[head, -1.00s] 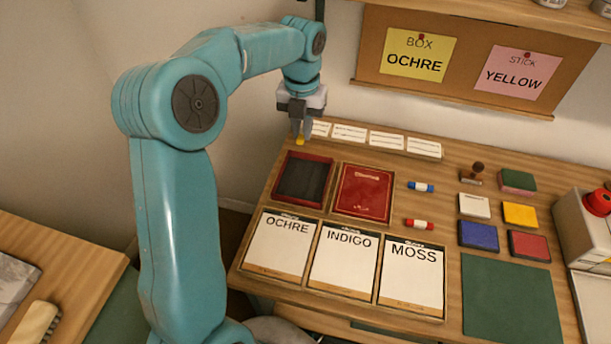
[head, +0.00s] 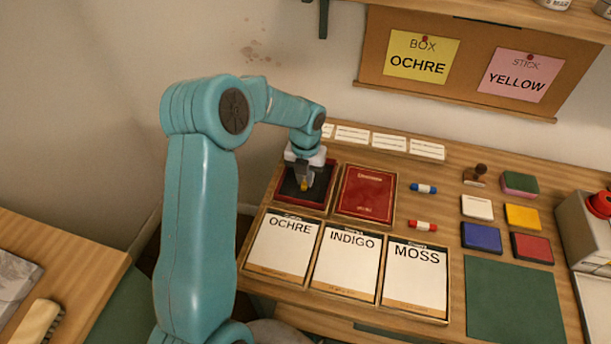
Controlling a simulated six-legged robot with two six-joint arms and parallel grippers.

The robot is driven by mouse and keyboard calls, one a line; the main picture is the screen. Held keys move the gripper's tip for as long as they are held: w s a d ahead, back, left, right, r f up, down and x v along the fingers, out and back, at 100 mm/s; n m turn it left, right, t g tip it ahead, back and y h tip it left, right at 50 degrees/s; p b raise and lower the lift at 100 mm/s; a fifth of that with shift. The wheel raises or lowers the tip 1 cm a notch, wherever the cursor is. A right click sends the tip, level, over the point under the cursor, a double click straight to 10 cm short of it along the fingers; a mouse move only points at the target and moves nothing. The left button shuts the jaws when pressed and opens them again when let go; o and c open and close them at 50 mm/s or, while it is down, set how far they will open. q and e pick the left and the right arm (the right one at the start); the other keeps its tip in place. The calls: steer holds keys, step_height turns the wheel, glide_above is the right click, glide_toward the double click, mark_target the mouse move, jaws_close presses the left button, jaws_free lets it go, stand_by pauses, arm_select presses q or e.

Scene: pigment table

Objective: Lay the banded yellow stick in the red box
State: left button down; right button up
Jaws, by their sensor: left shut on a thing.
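My left gripper (head: 304,181) is shut on the yellow stick (head: 304,186), and only a small yellow end shows between its fingers. The bands on the stick cannot be made out. The gripper points down over the open red box (head: 299,206), which has a red rim and a dark inside. The stick is within the box's outline in the head view; whether it touches the floor of the box I cannot tell. The gripper hides part of the box's back. My right gripper is out of view.
A red lid or book (head: 367,193) lies right of the box. Cards marked OCHRE (head: 283,247), INDIGO (head: 346,262) and MOSS (head: 416,280) lie in front. A blue stick (head: 423,188) and a red stick (head: 423,225) lie further right. White labels (head: 389,142) stand behind.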

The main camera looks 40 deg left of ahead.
arm_select(q)
steer(key=shift+r, duration=0.1)
steer(key=shift+f, duration=0.3)
steer(key=shift+s+d+f+b, duration=0.2)
steer(key=shift+f+b, duration=0.15)
steer(key=c, duration=1.1)
jaws_free()
steer(key=shift+f, duration=0.1)
step_height(320, 180, up, 13)
steer(key=shift+w+a+r+p, duration=0.15)
steer(key=shift+w+r+p, duration=0.05)
steer(key=shift+p, duration=0.25)
